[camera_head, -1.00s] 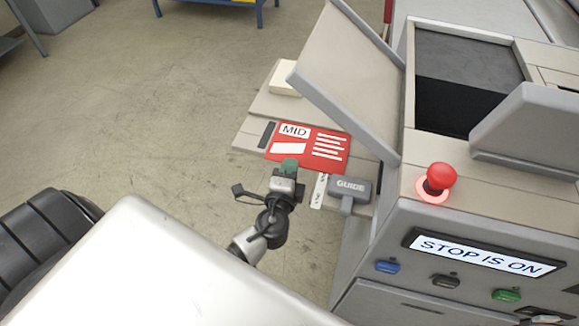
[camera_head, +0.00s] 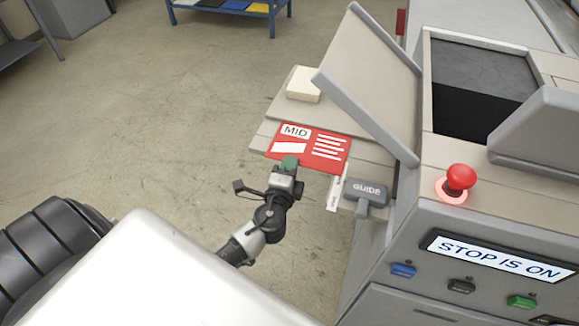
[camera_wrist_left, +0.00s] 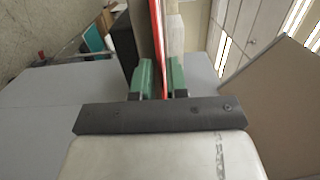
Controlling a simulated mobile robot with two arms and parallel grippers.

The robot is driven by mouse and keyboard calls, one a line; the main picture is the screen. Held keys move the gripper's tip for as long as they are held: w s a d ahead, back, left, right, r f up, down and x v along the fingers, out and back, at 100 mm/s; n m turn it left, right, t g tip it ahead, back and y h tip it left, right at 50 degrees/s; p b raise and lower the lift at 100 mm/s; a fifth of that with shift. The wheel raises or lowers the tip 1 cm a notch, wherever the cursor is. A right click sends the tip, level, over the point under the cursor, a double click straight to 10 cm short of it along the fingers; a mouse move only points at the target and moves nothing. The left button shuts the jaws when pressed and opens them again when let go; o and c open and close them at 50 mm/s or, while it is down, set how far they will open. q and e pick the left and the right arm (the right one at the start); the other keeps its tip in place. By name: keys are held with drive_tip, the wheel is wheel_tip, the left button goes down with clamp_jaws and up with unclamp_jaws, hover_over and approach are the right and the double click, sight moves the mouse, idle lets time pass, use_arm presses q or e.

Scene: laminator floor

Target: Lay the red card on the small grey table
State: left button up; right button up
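The red card (camera_head: 325,143), marked MID with white lines, is in front of my left gripper (camera_head: 288,164) in the head view. In the left wrist view the card (camera_wrist_left: 157,40) shows edge-on as a thin red strip between the green fingertips of my left gripper (camera_wrist_left: 159,78), which are shut on it. In the head view the card overlaps the machine's beige side shelf (camera_head: 265,136); its height above it is hard to tell. A grey table-like top (camera_head: 18,50) is cut off at the upper left; I cannot tell if it is the small grey table. My right gripper is not in view.
A machine with a raised beige flap (camera_head: 372,85), a GUIDE lever (camera_head: 367,192), a lit red button (camera_head: 460,178) and a STOP IS ON display (camera_head: 495,256) stands at the right. A cream block (camera_head: 304,84) is on the shelf. A blue table (camera_head: 272,14) stands behind.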

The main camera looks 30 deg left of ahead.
use_arm(q)
drive_tip(key=o, duration=0.3)
drive_tip(key=shift+s, duration=0.1)
drive_tip(key=b+v, duration=0.3)
drive_tip(key=v, duration=0.7)
drive_tip(key=shift+s+b, duration=0.3)
drive_tip(key=shift+b, duration=0.05)
drive_tip(key=shift+d, duration=0.1)
